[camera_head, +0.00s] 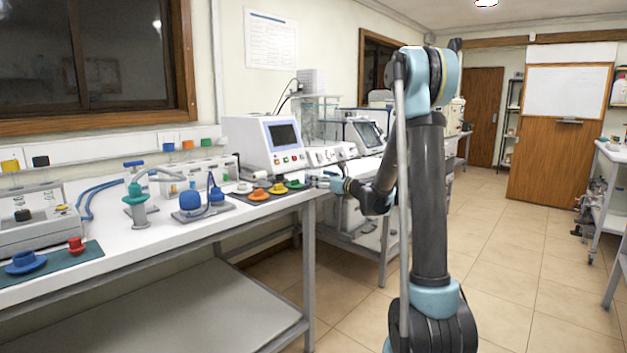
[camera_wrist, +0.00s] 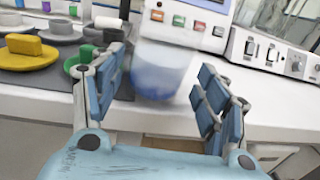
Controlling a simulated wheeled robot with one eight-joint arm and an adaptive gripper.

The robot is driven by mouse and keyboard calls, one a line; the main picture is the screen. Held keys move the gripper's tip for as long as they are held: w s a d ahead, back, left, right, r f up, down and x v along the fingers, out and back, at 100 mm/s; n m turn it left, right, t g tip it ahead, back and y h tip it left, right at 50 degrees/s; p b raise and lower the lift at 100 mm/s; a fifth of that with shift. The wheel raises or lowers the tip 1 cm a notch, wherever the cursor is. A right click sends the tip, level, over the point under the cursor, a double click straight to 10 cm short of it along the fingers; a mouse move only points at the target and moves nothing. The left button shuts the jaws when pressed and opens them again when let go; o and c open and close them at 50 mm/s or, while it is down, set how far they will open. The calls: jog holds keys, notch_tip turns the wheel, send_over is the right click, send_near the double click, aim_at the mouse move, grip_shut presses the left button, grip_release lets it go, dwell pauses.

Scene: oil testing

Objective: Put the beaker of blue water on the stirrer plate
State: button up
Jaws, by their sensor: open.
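The beaker of blue water (camera_wrist: 158,78) stands near the front edge of the white bench in the wrist view. It is clear, with blue liquid in its lower part, and looks blurred. My gripper (camera_wrist: 164,64) is open, with one blue-padded finger on each side of the beaker. I cannot tell whether either finger touches it. In the head view my gripper (camera_head: 322,181) is at the bench's right end, and the beaker is too small there to make out. I cannot tell for certain which device is the stirrer plate.
A dark mat with a yellow piece (camera_wrist: 32,47) and other coloured pieces lies left of the beaker. A white instrument with a screen (camera_head: 284,135) stands behind. A knobbed panel (camera_wrist: 270,51) is to the right. Blue-topped apparatus (camera_head: 190,200) stands farther left on the bench.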

jog(key=x, duration=0.4)
jog(key=shift+w+a+r, duration=0.1)
jog(key=shift+r, duration=0.1)
jog(key=c, duration=1.2)
